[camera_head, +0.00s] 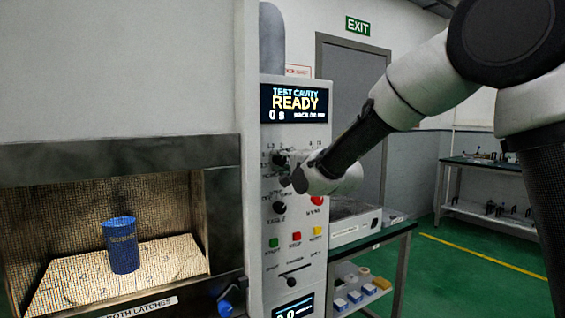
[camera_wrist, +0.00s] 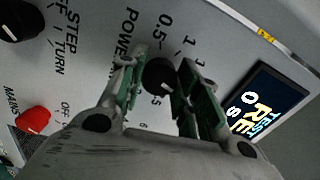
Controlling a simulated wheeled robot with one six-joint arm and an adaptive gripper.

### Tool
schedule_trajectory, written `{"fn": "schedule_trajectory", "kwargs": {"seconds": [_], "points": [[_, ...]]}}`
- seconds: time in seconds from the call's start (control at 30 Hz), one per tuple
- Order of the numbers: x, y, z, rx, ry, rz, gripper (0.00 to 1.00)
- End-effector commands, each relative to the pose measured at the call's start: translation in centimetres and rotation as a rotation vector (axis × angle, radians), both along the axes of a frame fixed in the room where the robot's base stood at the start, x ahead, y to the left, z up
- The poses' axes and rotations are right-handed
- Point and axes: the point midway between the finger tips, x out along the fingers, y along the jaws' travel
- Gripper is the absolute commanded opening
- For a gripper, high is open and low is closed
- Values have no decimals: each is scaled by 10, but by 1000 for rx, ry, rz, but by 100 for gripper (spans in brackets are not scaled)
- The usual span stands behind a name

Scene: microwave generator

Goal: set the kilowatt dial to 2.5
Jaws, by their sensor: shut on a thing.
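The kilowatt dial is a round black knob (camera_wrist: 160,74) on the pale panel, beside the word POWER and printed marks such as 0.5 and 1. A small pale line shows on its lower edge, but I cannot tell which value it points to. My gripper (camera_wrist: 158,80) has its green-padded fingers on either side of the knob, shut on it. Some scale marks are hidden behind the fingers. In the head view my gripper (camera_head: 292,168) reaches the upper part of the panel from the right and partly covers the dial.
The display (camera_head: 294,103) reads TEST CAVITY READY, 0 s. Below the dial are another black knob (camera_head: 280,207), a red mains control (camera_head: 317,200) and several coloured buttons. A blue cup (camera_head: 120,246) stands in the lit cavity at left. A bench (camera_head: 375,245) stands right of the panel.

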Motion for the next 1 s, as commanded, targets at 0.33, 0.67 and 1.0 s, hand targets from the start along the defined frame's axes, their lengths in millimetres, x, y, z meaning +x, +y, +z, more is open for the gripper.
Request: {"fn": "schedule_trajectory", "kwargs": {"seconds": [0.33, 0.67, 1.0], "points": [[0, -1, -1, 269, 184, -1, 9], [0, -1, -1, 515, 352, -2, 9], [0, -1, -1, 689, 469, -2, 9]]}}
